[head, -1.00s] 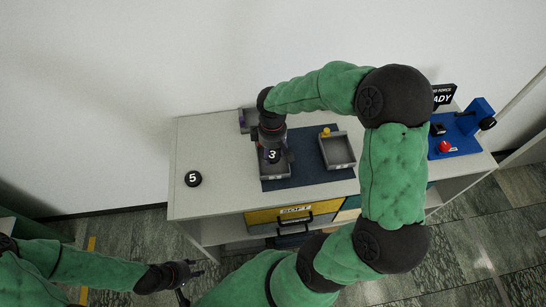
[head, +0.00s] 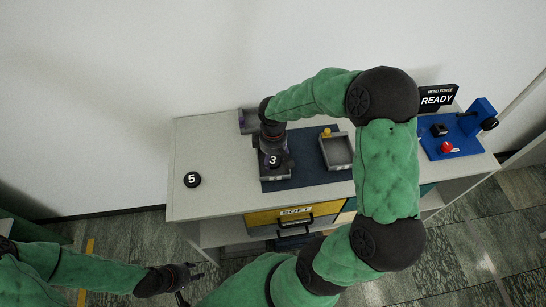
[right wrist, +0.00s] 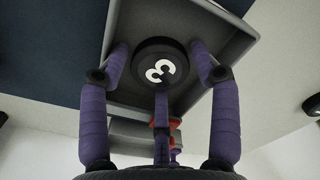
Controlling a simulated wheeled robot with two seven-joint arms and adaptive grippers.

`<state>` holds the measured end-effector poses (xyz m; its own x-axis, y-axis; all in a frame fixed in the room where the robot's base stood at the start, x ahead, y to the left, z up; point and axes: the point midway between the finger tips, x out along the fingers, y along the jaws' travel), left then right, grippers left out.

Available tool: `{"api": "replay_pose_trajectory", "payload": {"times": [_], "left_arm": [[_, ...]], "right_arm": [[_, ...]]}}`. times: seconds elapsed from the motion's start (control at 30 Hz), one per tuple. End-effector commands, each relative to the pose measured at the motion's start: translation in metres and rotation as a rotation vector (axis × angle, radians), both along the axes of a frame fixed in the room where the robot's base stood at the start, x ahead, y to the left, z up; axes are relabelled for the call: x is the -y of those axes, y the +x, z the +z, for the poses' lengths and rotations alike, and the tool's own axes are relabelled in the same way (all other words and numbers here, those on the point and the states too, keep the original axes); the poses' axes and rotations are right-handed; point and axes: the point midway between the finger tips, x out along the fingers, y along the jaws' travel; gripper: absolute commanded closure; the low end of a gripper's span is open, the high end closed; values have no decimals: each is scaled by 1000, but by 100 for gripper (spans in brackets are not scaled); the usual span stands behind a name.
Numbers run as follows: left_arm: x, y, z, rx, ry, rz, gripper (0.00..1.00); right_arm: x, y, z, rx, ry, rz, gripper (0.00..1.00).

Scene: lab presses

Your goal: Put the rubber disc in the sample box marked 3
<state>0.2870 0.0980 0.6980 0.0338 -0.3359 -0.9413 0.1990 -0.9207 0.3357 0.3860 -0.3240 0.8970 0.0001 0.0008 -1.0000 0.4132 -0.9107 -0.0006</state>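A black round disc marked 3 (head: 273,160) is at the left grey box (head: 277,178) on the dark mat. In the right wrist view the disc (right wrist: 160,63) shows inside the grey box (right wrist: 245,35), its number facing my camera. My right gripper (right wrist: 160,55) is over this box, with its purple fingers on both sides of the disc and narrow gaps beside it. It looks open; contact is hard to judge. The number on the box front is too small to read. My left gripper (head: 189,282) is open and empty, low at the left, away from the table.
A black disc marked 5 (head: 192,180) lies on the table's left. A second grey box (head: 349,166), with a yellow thing (head: 327,132) at its back edge, sits on the mat (head: 307,175). A blue press (head: 462,143) and a READY sign (head: 437,98) stand at right.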

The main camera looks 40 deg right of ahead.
Motion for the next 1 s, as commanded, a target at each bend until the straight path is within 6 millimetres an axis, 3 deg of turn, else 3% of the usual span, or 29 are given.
{"api": "replay_pose_trajectory", "payload": {"times": [0.27,0.7,1.0], "left_arm": [[0,0,5,0,0,0,60],[0,0,28,0,0,0,60],[0,0,33,0,0,0,60]], "right_arm": [[0,1,12,2,-1,0,37],[0,1,96,3,-1,0,37],[0,0,123,1,0,1,37]]}}
